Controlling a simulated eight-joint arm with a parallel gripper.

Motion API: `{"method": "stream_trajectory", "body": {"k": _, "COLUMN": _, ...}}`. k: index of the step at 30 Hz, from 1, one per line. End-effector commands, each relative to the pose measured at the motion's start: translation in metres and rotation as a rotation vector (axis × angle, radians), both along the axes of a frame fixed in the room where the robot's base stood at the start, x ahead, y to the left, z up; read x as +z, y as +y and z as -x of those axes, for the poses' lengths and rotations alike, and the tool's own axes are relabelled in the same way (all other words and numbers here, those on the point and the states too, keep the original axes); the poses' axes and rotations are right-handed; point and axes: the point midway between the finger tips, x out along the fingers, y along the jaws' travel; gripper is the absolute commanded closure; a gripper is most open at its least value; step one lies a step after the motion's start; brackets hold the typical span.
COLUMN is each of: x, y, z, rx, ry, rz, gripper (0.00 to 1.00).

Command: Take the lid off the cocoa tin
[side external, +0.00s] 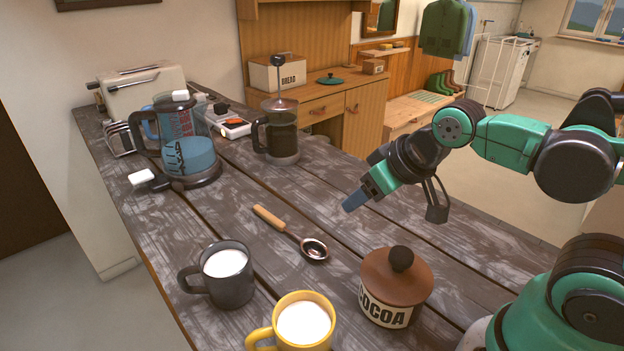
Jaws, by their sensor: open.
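The cocoa tin (384,310) stands upright on the counter at the lower right, with a dark COCOA label on a cream band. Its brown lid (378,272), with a dark round knob (401,258), sits on top of the tin. My gripper (395,207) is above the counter, behind and above the tin, apart from it. Its jaws are open, with one blue-grey finger at the left and a dark part at the right. Nothing shows between them.
A grey mug (231,290) and a yellow mug (304,340), both with white contents, stand left of the tin. A wooden-handled spoon (290,233) lies behind them. A French press (281,140), a blue kettle (190,160) and a toaster (148,88) stand farther back. The counter's middle is mostly clear.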

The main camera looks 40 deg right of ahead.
Motion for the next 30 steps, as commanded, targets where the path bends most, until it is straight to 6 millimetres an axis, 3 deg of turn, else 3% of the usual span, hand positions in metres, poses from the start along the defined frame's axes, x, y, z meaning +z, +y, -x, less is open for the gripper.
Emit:
{"method": "stream_trajectory", "body": {"k": 2, "x": 0.000, "y": 0.000, "z": 0.000, "rx": 0.000, "ry": 0.000, "rz": 0.000, "gripper": 0.47}}
{"method": "stream_trajectory", "body": {"k": 5, "x": 0.000, "y": 0.000, "z": 0.000, "rx": 0.000, "ry": 0.000, "rz": 0.000, "gripper": 0.22}}
{"method": "stream_trajectory", "body": {"k": 17, "x": -0.002, "y": -0.003, "z": 0.009, "rx": 0.062, "ry": 0.050, "rz": 0.033, "gripper": 0.22}}
{"method": "stream_trajectory", "body": {"k": 24, "x": -0.005, "y": -0.007, "z": 0.057, "rx": 0.474, "ry": 0.268, "rz": 0.132, "gripper": 0.22}}
{"method": "stream_trajectory", "body": {"k": 30, "x": -0.002, "y": -0.003, "z": 0.083, "rx": 0.740, "ry": 0.329, "rz": 0.136, "gripper": 0.22}}
